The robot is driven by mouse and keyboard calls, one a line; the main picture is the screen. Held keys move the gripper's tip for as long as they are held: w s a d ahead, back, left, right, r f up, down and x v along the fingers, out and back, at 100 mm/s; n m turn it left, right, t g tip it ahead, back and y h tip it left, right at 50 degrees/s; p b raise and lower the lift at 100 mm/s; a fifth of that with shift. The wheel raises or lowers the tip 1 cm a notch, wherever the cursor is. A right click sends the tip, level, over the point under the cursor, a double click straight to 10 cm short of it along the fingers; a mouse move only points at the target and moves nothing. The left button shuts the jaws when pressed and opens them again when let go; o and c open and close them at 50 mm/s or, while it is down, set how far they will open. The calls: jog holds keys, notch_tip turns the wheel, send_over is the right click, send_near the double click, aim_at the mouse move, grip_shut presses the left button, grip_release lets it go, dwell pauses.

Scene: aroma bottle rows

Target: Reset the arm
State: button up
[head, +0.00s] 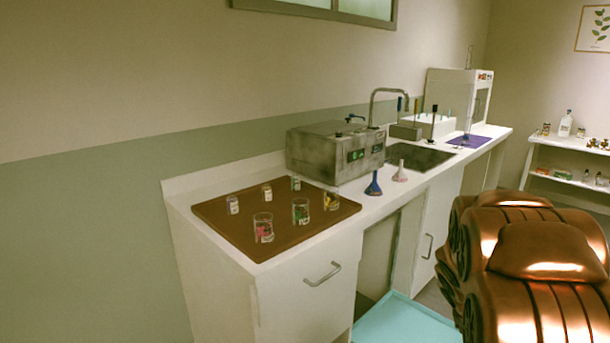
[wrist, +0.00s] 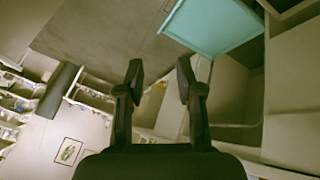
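My gripper (wrist: 160,75) shows in the wrist view with its two dark fingers spread apart and nothing between them. It is away from the counter, with the floor and shelves behind it. In the head view my copper-coloured arm fills the lower right, and the gripper itself is not visible there. On the brown board (head: 215,211) stand three glass jars with coloured contents, such as the left jar (head: 263,228), in a front row. Three small bottles, such as the left bottle (head: 233,205), stand in a row behind them.
A metal bath (head: 320,150), a blue flask (head: 373,186) and a sink (head: 420,157) line the white counter. A turquoise panel (head: 405,322) is low in front; it also shows in the wrist view (wrist: 213,27). A stocked white shelf (head: 570,147) stands at right.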

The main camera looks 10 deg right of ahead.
jog(key=s+a+r+n+g+y+p, duration=0.1)
jog(key=s+a+r+p, duration=0.3)
jog(key=a, duration=0.6)
jog(key=s+a+r+n+g+y+p, duration=0.2)
jog(key=s+a+r+n+y+p, duration=0.1)
jog(key=s+a+r, duration=0.5)
jog(key=s+a+r+n+g+y+p, duration=0.1)
jog(key=s+a+r+p, duration=0.4)
jog(key=s+a, duration=0.6)
jog(key=a+r, duration=0.1)
jog(key=a, duration=0.2)
jog(key=shift+s+r+n+y, duration=0.15)
jog(key=shift+s+n+y, duration=0.05)
jog(key=shift+n+y, duration=0.2)
jog(key=shift+d, duration=0.15)
